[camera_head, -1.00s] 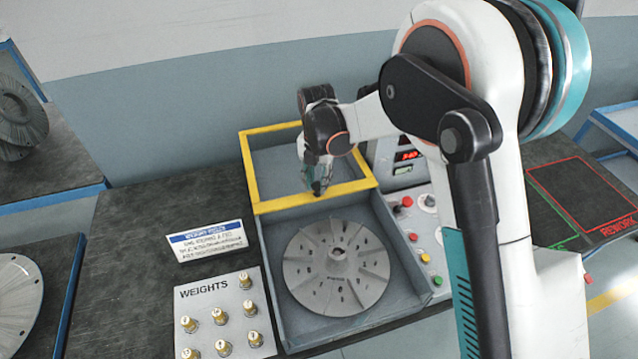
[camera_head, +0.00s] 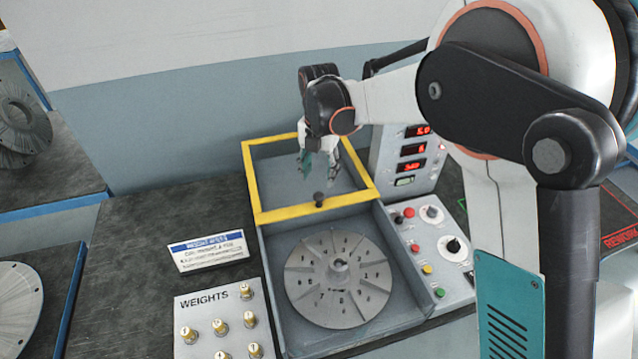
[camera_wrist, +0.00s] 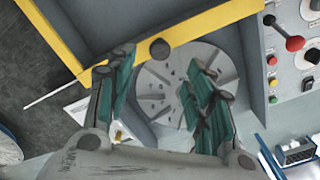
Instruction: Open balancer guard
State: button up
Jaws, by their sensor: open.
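The balancer guard is a yellow-framed clear panel (camera_head: 318,209) lying over the back part of the grey balancer box, with the front part uncovered. A dark knob (camera_head: 319,199) stands on its front bar; in the wrist view the knob (camera_wrist: 160,48) shows just beyond my fingers. The grey slotted disc (camera_head: 338,277) lies in the uncovered front part. My gripper (camera_head: 319,168) is open and empty, pointing down above the guard, behind the knob. In the wrist view its teal fingers (camera_wrist: 160,95) are spread apart, with the disc partly hidden behind them.
A control panel (camera_head: 432,240) with knobs and buttons stands right of the box, with a red-digit display (camera_head: 408,150) behind it. A weights plate (camera_head: 220,320) with several brass weights and a sign (camera_head: 208,250) are at the left.

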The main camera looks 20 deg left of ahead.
jog(key=shift+r, duration=2.25)
